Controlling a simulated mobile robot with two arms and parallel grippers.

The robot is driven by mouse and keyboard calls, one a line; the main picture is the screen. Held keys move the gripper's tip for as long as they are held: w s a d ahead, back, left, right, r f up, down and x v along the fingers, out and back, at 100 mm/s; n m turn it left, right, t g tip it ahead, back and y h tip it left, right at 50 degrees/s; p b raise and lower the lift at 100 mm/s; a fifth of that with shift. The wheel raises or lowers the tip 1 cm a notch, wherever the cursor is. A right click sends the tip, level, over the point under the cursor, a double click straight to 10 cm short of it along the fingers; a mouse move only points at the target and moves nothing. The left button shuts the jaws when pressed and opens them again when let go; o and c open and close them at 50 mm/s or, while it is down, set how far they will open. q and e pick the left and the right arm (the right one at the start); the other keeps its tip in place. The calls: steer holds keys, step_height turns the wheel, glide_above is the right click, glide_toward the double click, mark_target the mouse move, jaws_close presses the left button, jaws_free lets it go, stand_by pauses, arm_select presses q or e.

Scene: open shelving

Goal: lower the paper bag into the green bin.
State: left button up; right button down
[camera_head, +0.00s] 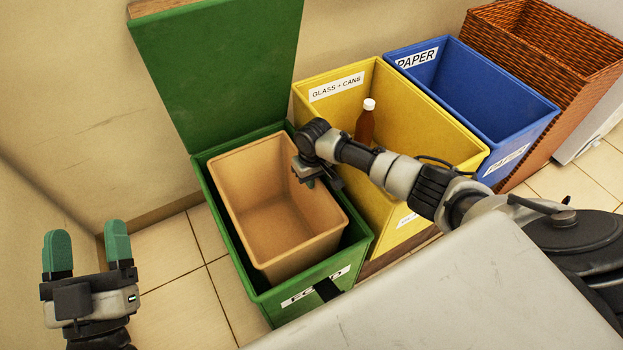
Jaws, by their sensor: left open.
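The green bin (267,308) stands in the middle with its lid (222,65) raised. The open tan paper bag (290,262) is inside the bin, upright, its rim close to the bin's rim. Whether its base touches the bin floor is hidden. My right gripper (314,178) is at the bag's right edge, its jaws pointing down and mostly hidden by its own wrist; I cannot tell whether it grips the bag. My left gripper (87,242) is open and empty, left of the bin and apart from it.
A yellow bin (405,130) holding a brown bottle (366,122) stands right of the green bin. Beyond are a blue bin (485,95) and a wicker basket (545,60). A pale grey surface (450,295) fills the lower right. Tiled floor (185,290) is clear left of the bin.

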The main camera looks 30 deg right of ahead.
steer(key=c, duration=1.3)
jaws_free()
steer(key=shift+r, duration=0.15)
steer(key=shift+d+r+p, duration=0.1)
steer(key=shift+r+p, duration=0.35)
steer(key=shift+r, duration=0.15)
step_height(320, 180, up, 5)
steer(key=shift+f+p, duration=0.1)
steer(key=shift+p, duration=1)
arm_select(q)
steer(key=s+a+f+g+y+p, duration=0.1)
steer(key=s+f+g+y, duration=0.1)
steer(key=f+g, duration=0.4)
steer(key=s+a+f+g+y, duration=0.1)
steer(key=a+f+g+y, duration=0.1)
steer(key=f+g, duration=0.4)
steer(key=shift+s+a+f+n+g+p, duration=0.2)
steer(key=shift+s+f+n+g+p, duration=0.15)
steer(key=shift+f, duration=0.25)
arm_select(e)
steer(key=shift+d+r, duration=0.1)
steer(key=shift+r, duration=2.2)
arm_select(q)
steer(key=shift+s, duration=0.1)
